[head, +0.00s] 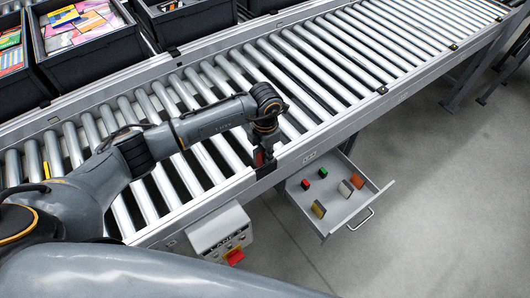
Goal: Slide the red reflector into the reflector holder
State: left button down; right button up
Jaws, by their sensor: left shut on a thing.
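My left gripper (262,158) reaches over the roller conveyor to its near side rail and points down. It is shut on the red reflector (259,157), of which only a small dark red patch shows between the fingers. A black bracket (266,170) on the rail right beneath the gripper looks like the reflector holder. The gripper and wrist cover much of it, so I cannot tell whether the reflector touches it or is inside it. My right gripper is out of view.
An open grey drawer (345,214) below the rail holds several small coloured blocks and plates. A control box (220,232) with a red switch (235,256) hangs left of it. Black crates (190,22) stand behind the conveyor (330,60). The rollers right of my arm are clear.

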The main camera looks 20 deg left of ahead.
pick_arm(q)
jog(key=shift+f+b, duration=0.9)
jog(key=shift+f, duration=0.2)
jog(key=c, duration=1.2)
grip_release()
jog(key=shift+o, duration=0.4)
jog(key=o, duration=0.3)
jog(key=shift+r, duration=0.1)
jog(key=shift+r+p, duration=2.7)
jog(key=shift+r, duration=1.25)
